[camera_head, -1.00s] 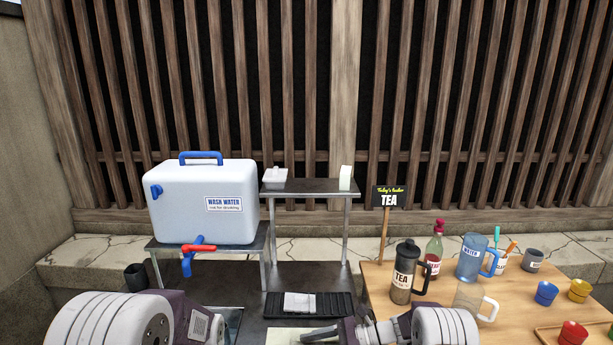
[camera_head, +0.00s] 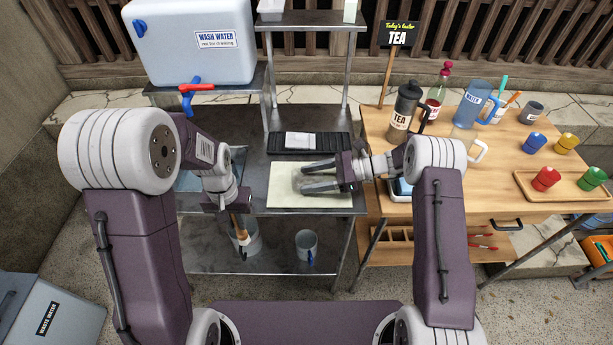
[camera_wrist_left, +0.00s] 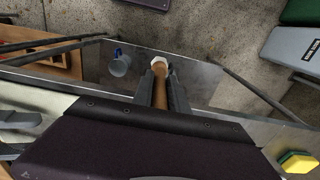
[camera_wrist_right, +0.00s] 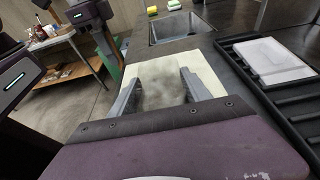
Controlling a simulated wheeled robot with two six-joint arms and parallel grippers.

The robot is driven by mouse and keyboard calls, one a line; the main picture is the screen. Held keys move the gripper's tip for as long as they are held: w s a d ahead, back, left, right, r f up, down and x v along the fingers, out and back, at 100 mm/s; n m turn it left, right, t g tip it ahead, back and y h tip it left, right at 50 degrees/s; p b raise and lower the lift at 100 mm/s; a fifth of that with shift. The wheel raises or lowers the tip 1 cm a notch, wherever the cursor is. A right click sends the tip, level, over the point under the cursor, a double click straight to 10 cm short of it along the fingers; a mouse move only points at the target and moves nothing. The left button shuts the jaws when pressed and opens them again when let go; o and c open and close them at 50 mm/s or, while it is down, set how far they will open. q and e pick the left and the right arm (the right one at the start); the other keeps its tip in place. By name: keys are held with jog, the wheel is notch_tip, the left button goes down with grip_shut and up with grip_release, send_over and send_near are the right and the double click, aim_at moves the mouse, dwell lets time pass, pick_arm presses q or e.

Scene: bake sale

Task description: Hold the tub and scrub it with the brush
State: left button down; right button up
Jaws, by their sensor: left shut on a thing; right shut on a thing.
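My left gripper (camera_head: 232,212) is shut on the brush (camera_head: 239,226), which has a wooden handle. It hangs in front of the counter's near edge, handle slanting down, and also shows between the fingers in the left wrist view (camera_wrist_left: 160,92). The bristles are hard to make out. My right gripper (camera_head: 304,178) is low over the cream mat (camera_head: 285,198), its fingers apart around a see-through, smudged grey thing, apparently the tub (camera_wrist_right: 163,92). The tub's outline is faint, and I cannot tell whether it touches the mat. Brush and tub are apart.
A sink (camera_wrist_right: 180,28) lies left of the mat, with sponges (camera_wrist_left: 297,162) beside it. A black rack (camera_head: 330,143) holding a white lid-like piece is behind the mat. The wash water tank (camera_head: 190,45) stands behind the sink. A wooden tea table (camera_head: 470,185) is right.

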pick_arm(q)
jog(key=s+a+r+n+y, duration=0.1)
jog(key=a+r+n, duration=0.1)
jog(key=r, duration=0.3)
jog(key=s+a+r+n, duration=0.2)
jog(key=r+n, duration=0.1)
jog(key=r, duration=0.2)
jog(key=w+d+r+m+t, duration=0.15)
jog(key=w+d+r, duration=0.25)
jog(key=d, duration=0.4)
jog(key=w+d+r+m+t, duration=0.15)
jog(key=w+d+r, duration=0.25)
jog(key=d, duration=0.4)
jog(key=w+d+r+m, duration=0.2)
jog(key=w+d+r, duration=0.15)
jog(key=d, duration=0.55)
notch_tip(320, 180, down, 8)
jog(key=shift+w+a+y, duration=0.25)
jog(key=shift+w+y, duration=0.05)
jog(key=shift+w, duration=0.1)
jog(key=shift+f, duration=0.8)
